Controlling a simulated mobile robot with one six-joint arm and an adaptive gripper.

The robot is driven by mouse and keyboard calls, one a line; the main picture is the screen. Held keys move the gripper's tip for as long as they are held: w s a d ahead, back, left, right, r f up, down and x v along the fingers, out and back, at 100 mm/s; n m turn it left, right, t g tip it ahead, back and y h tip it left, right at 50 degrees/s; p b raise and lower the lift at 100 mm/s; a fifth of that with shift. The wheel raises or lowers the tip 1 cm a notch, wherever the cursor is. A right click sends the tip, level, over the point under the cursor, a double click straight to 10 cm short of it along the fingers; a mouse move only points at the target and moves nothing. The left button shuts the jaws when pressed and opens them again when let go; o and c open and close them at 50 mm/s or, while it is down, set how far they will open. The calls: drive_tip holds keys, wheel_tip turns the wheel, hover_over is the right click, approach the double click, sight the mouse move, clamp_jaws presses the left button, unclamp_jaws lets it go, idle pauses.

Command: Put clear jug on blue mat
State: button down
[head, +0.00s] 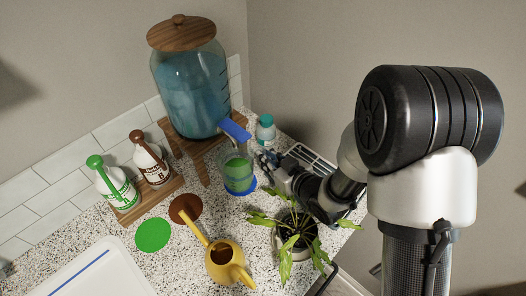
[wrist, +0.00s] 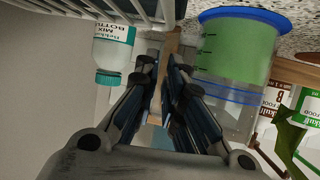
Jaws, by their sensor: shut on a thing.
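The clear jug (head: 238,173) holds green liquid and stands upright below the dispenser's tap in the head view. In the wrist view the jug (wrist: 237,55) appears upside down, right of the fingers, with blue lines near its rim. The blue mat (head: 243,191) shows as a blue edge under the jug; its blue rim (wrist: 245,14) also shows against the jug's base in the wrist view. The jug looks to rest on it, though any small gap is hard to tell. My gripper (head: 262,160) is shut at the jug's side; the grasped part is hidden by the fingers (wrist: 163,85).
A large glass dispenser (head: 190,90) stands behind on a wooden stand. A teal-capped bottle (head: 265,129) is behind my gripper. A potted plant (head: 297,233) and yellow watering can (head: 226,261) stand in front. Green (head: 153,235) and brown (head: 186,208) mats lie left.

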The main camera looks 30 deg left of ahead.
drive_tip(key=shift+s+d+r, duration=0.15)
drive_tip(key=shift+d+r, duration=0.1)
drive_tip(key=shift+d, duration=0.05)
drive_tip(key=shift+f, duration=0.25)
drive_tip(key=c, duration=1.7)
unclamp_jaws()
drive_tip(key=shift+s+d+r, duration=0.1)
drive_tip(key=shift+d+r, duration=0.15)
drive_tip(key=shift+r, duration=0.1)
drive_tip(key=p+v, duration=0.4)
drive_tip(key=v, duration=0.7)
drive_tip(key=shift+s+p, duration=0.25)
drive_tip(key=shift+p, duration=0.15)
drive_tip(key=shift+d, duration=0.15)
drive_tip(key=shift+w, duration=0.1)
